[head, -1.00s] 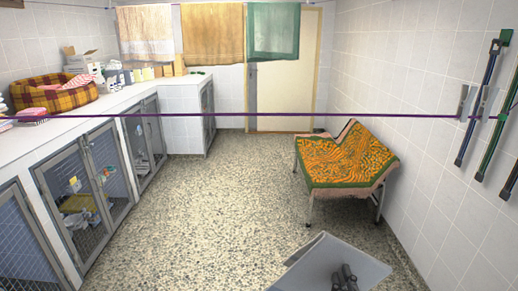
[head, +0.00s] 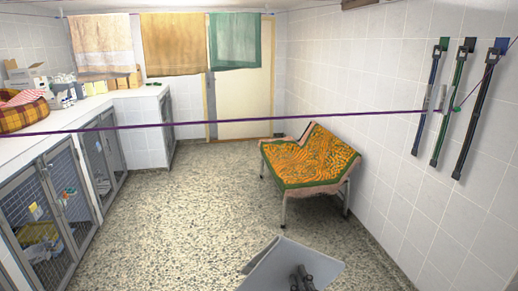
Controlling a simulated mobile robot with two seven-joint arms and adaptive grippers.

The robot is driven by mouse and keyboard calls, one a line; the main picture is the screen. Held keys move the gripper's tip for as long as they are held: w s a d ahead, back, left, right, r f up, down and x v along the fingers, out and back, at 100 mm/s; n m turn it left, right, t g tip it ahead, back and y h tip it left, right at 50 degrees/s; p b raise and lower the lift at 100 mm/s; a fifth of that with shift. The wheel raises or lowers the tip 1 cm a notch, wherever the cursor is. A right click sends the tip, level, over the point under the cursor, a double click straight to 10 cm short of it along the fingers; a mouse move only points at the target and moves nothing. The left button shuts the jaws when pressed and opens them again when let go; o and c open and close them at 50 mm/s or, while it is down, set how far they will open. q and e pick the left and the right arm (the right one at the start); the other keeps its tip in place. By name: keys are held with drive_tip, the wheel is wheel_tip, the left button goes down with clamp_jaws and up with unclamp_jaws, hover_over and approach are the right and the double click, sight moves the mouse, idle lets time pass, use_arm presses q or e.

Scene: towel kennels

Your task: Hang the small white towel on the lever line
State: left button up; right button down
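A purple line (head: 270,122) runs across the room from the left edge to a metal lever-like fitting (head: 441,98) on the right wall. The stretch in view is bare. I cannot make out a small white towel. A beige towel (head: 104,46), an orange-brown towel (head: 172,43) and a green towel (head: 235,41) hang on another line at the back. My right gripper (head: 304,281) shows dark at the bottom edge, over a pale grey panel. Its fingertips are too small and cut off to judge. My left gripper is out of view.
A counter (head: 120,98) with wire-door kennels (head: 68,197) runs along the left, bearing a plaid pet bed (head: 25,116) and boxes. A bench with an orange cover (head: 310,160) stands at right. The middle floor is clear.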

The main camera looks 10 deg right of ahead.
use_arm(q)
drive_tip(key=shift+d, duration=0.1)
use_arm(e)
drive_tip(key=shift+d, duration=0.1)
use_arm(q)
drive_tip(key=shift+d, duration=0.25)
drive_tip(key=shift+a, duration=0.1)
